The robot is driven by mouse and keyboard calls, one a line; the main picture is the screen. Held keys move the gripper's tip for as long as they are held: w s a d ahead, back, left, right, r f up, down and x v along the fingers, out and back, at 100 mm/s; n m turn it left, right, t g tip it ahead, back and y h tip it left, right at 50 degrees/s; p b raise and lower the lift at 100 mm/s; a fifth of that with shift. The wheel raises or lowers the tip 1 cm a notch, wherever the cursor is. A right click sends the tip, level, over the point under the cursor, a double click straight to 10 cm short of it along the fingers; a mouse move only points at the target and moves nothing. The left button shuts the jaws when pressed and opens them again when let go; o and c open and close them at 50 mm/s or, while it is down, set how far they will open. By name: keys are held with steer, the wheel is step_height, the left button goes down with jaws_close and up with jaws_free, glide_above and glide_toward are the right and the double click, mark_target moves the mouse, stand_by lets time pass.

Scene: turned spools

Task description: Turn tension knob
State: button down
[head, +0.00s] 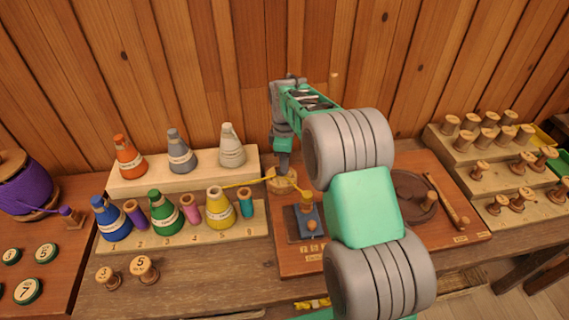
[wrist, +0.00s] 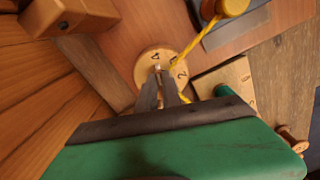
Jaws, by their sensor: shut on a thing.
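The tension knob is a pale wooden disc with dark numerals around its face. In the wrist view the knob (wrist: 148,63) lies under my fingertips, and the digits 4 and 2 show. In the head view the knob (head: 279,186) is at the left back of a reddish board (head: 300,262). My gripper (head: 283,167) points down onto it; in the wrist view my gripper (wrist: 159,77) is shut on the knob's small middle part. The fingers hide part of the dial. A yellow thread (head: 244,184) runs by the knob.
Cones of coloured thread stand on the stepped wooden rack (head: 125,187) at left, with the yellow cone (head: 219,208) nearest. A blue block (head: 308,220) with a yellow spool sits front right of the knob. A plank wall (head: 230,60) closes the back. Spool racks (head: 472,172) stand at right.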

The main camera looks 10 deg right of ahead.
stand_by(0.4)
steer(key=c, duration=1.5)
jaws_free()
step_height(320, 180, up, 8)
steer(key=shift+f+b, duration=0.2)
steer(key=shift+b, duration=0.3)
steer(key=shift+r, duration=0.15)
